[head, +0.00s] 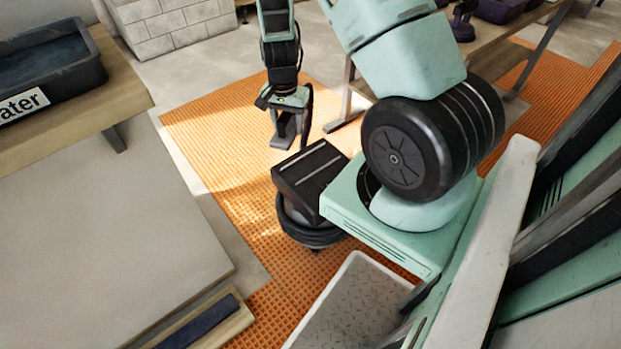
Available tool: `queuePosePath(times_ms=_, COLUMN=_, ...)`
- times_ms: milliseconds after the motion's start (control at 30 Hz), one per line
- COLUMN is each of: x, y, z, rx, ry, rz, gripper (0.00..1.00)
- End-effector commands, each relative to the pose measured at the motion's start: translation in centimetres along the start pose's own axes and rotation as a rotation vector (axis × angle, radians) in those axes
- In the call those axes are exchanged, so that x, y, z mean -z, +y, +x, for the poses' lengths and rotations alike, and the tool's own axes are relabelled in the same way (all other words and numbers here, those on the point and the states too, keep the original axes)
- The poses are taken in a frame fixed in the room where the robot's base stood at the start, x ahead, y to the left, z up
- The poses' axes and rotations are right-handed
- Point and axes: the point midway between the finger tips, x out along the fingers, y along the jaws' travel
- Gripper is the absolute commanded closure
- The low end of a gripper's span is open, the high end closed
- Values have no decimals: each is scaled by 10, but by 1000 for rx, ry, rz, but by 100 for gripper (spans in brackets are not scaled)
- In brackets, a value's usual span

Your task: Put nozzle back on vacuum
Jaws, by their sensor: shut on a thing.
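The vacuum (310,180) is a dark, box-topped unit standing on the orange mat, with a black round lower part (312,237). My body partly hides its right side. My gripper (289,104) points down above the mat, behind and a little left of the vacuum in the picture. It is shut on a dark grey piece that looks like the nozzle (284,130), which hangs below the fingers. A black curved hose-like part (308,112) shows just right of the gripper. The nozzle appears apart from the vacuum; its exact height above the mat is hard to tell.
A wooden table (130,88) with a dark water tub (50,65) stands at the left. Large pale slabs (110,230) lie below it. Grey blocks (172,22) are stacked at the back. A workbench (508,58) stands at the right. Orange mat (215,130) is clear left of the gripper.

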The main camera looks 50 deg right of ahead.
Motion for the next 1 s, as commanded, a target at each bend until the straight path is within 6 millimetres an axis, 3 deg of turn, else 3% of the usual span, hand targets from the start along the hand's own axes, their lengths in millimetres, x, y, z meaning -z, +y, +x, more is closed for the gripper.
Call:
queuePosePath(times_ms=33, x=10, y=6, z=28, rx=4, ry=1, rz=88, gripper=68)
queuePosePath(times_ms=100, x=22, y=14, z=43, rx=7, ry=-1, rz=204, gripper=68)
queuePosePath(times_ms=400, x=52, y=38, z=78, rx=24, ry=-9, rz=528, gripper=68)
queuePosePath(times_ms=567, x=55, y=41, z=87, rx=25, ry=-11, rz=572, gripper=68)
queuePosePath(times_ms=833, x=54, y=40, z=133, rx=24, ry=-13, rz=574, gripper=68)
queuePosePath(times_ms=1000, x=55, y=39, z=148, rx=25, ry=-11, rz=571, gripper=68)
